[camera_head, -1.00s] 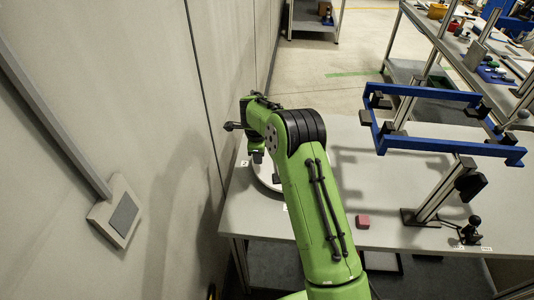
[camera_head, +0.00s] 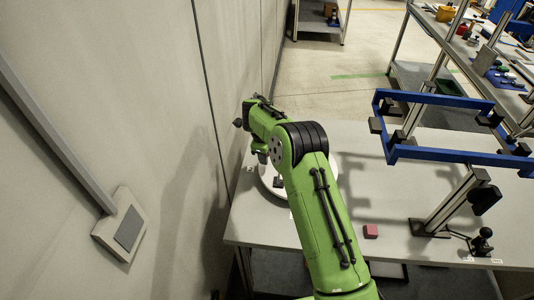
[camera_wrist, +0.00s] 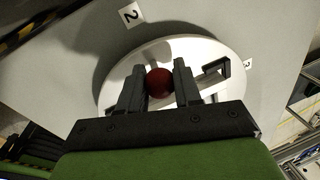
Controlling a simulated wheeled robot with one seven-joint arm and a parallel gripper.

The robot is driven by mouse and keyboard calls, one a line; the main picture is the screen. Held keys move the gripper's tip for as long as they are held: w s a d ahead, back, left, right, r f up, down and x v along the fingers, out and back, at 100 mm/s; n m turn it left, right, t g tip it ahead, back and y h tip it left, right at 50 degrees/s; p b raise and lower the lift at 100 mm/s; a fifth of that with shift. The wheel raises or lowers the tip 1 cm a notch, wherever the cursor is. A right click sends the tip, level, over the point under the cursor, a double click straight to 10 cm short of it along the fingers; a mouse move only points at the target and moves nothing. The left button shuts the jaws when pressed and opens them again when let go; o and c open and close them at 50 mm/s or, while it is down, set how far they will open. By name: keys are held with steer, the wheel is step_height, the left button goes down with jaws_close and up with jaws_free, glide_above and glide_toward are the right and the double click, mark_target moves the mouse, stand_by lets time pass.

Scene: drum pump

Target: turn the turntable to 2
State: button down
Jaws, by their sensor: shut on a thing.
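The white turntable disc (camera_wrist: 205,55) lies beneath my gripper in the wrist view. It also shows in the head view (camera_head: 267,183), partly hidden behind my arm. A dark red ball knob (camera_wrist: 159,83) is between the two fingers of my gripper (camera_wrist: 159,88), which is shut on it. A label with a 2 (camera_wrist: 130,14) lies beside the disc at the upper left of the wrist view. A second label (camera_wrist: 249,63) is at the disc's right side, its mark too small to read. The disc's near part is hidden by my gripper.
A grey wall (camera_head: 150,120) stands close on the left of the table (camera_head: 400,225). A blue frame (camera_head: 440,98) on posts stands at the right. A pink block (camera_head: 371,231) and a small black stand (camera_head: 481,242) are near the front edge.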

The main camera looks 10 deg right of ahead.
steer(key=c, duration=0.8)
jaws_free()
step_height(320, 180, up, 16)
steer(key=s+a+p, duration=0.1)
steer(key=s+p, duration=0.1)
steer(key=shift+s+a+f, duration=0.25)
steer(key=shift+s, duration=0.1)
